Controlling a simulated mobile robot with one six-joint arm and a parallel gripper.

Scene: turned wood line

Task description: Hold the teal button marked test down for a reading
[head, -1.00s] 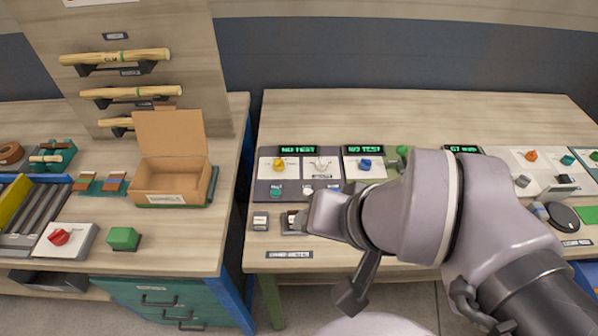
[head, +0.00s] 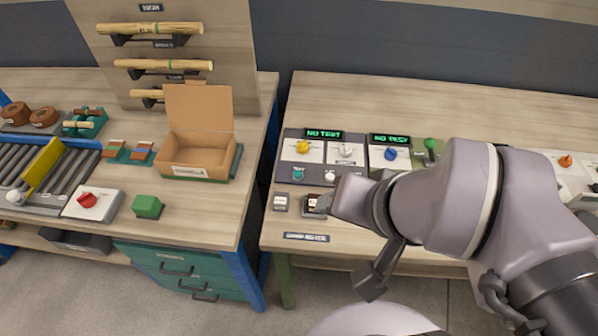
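A small teal button (head: 298,174) sits on the front of the grey test panel (head: 284,170) on the right bench, below a yellow knob (head: 302,147). Its marking is too small to read. A white button (head: 329,176) is to its right. The display (head: 324,134) above reads NO TEST in green. My arm (head: 430,212) reaches in from the right, its forward end over the bench's front part, right of and nearer than the teal button, apart from it in the picture. A dark piece hangs below the arm. My gripper's fingers cannot be clearly made out.
A second display (head: 390,139) also reads NO TEST, above a blue knob (head: 390,154). Two small blocks (head: 280,202) (head: 316,204) lie before the panel. The left bench holds an open cardboard box (head: 197,153), a green block (head: 148,206) and a red knob (head: 87,200). A gap separates the benches.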

